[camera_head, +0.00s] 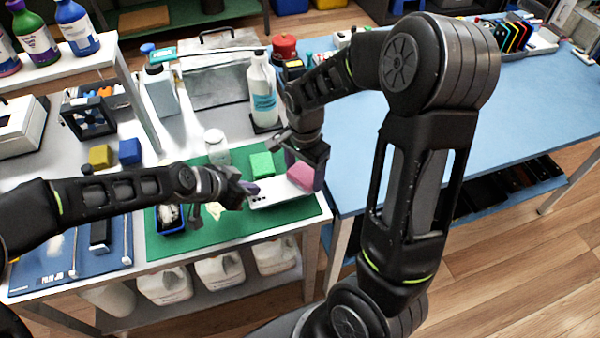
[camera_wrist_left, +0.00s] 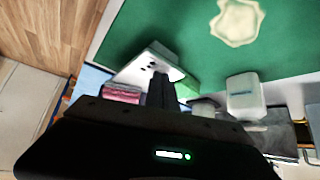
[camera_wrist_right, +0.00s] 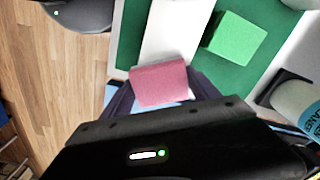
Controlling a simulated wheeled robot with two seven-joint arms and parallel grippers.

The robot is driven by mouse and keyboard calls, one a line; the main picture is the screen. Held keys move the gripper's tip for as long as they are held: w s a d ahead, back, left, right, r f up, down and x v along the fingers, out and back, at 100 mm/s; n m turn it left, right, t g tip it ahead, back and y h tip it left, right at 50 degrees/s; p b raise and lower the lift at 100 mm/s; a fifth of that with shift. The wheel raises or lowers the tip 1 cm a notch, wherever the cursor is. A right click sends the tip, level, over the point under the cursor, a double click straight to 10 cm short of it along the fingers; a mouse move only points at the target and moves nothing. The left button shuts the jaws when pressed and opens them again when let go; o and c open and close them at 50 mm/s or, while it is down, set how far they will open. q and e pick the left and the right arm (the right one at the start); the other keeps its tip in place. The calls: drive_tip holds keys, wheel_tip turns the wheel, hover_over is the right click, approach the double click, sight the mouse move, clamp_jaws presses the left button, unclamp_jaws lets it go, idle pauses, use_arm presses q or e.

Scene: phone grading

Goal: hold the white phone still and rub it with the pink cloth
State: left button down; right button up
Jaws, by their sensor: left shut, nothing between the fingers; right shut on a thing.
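The white phone (camera_head: 270,196) lies on the green mat (camera_head: 200,244) near the right end of the work table; its camera lenses show toward the left end. It also shows in the left wrist view (camera_wrist_left: 150,68) and the right wrist view (camera_wrist_right: 170,35). The pink cloth (camera_head: 301,176), a folded block, is held in my right gripper (camera_head: 306,160) at the phone's right end; it also shows in the right wrist view (camera_wrist_right: 158,84). My left gripper (camera_head: 246,188) is shut and empty at the phone's left end; whether it touches the phone is unclear.
A green block (camera_head: 262,164) lies just behind the phone. A blue bin (camera_head: 172,220) sits left on the mat. A blue-topped table (camera_head: 400,150) is at right.

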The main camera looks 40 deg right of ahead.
sight(292, 184)
use_arm(q)
drive_tip(key=shift+f, duration=0.15)
use_arm(e)
drive_tip(key=shift+w+a+f, duration=0.2)
drive_tip(key=shift+w+a, duration=0.05)
drive_tip(key=shift+a, duration=0.5)
use_arm(q)
drive_tip(key=shift+s, duration=0.1)
use_arm(e)
drive_tip(key=shift+a, duration=0.15)
drive_tip(key=shift+w+a, duration=0.25)
drive_tip(key=shift+a, duration=0.45)
drive_tip(key=shift+d+r, duration=0.1)
drive_tip(key=shift+s+d+r, duration=0.15)
drive_tip(key=shift+s+d, duration=0.05)
drive_tip(key=shift+d, duration=0.6)
drive_tip(key=shift+d, duration=0.1)
